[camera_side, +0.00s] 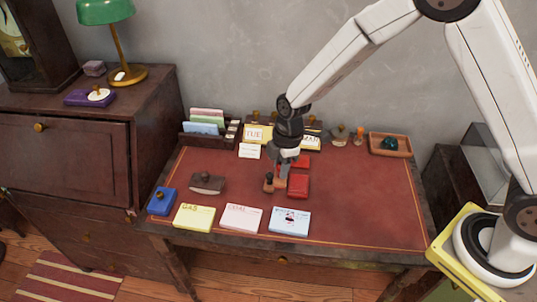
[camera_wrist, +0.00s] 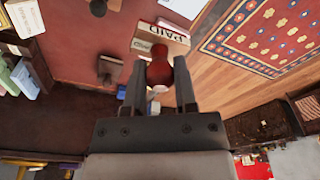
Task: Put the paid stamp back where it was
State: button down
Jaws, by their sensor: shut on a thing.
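My gripper (camera_side: 282,172) is low over the red desk top, pointing down near the two red pads. In the wrist view, my gripper (camera_wrist: 160,70) is shut on the red handle of the paid stamp (camera_wrist: 160,42). The stamp has a pale wooden base lettered PAID, which reads upside down. Its base lies beyond the fingertips. In the side view the held stamp is small and partly hidden by the fingers, and I cannot tell whether it touches the desk.
Red pads (camera_side: 298,186) lie right of the gripper. A brown blotter (camera_side: 207,183), blue pad (camera_side: 161,201) and paper stacks (camera_side: 240,217) lie further left and in front. A wooden tray (camera_side: 390,145) stands back right. The right desk top is clear.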

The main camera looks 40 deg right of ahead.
jog(key=shift+w+d+r, duration=0.1)
jog(key=shift+w+r, duration=0.25)
jog(key=shift+w+f, duration=0.1)
jog(key=shift+w+f, duration=0.25)
jog(key=shift+w, duration=0.3)
jog(key=shift+w+a+f, duration=0.45)
jog(key=shift+w+f, duration=0.95)
jog(key=shift+w, duration=0.55)
jog(key=shift+w+a+f, duration=0.45)
jog(key=shift+w+f, duration=0.95)
jog(key=shift+w, duration=0.5)
jog(key=shift+w+a+f, duration=0.45)
jog(key=shift+w+f, duration=0.95)
jog(key=shift+w, duration=0.55)
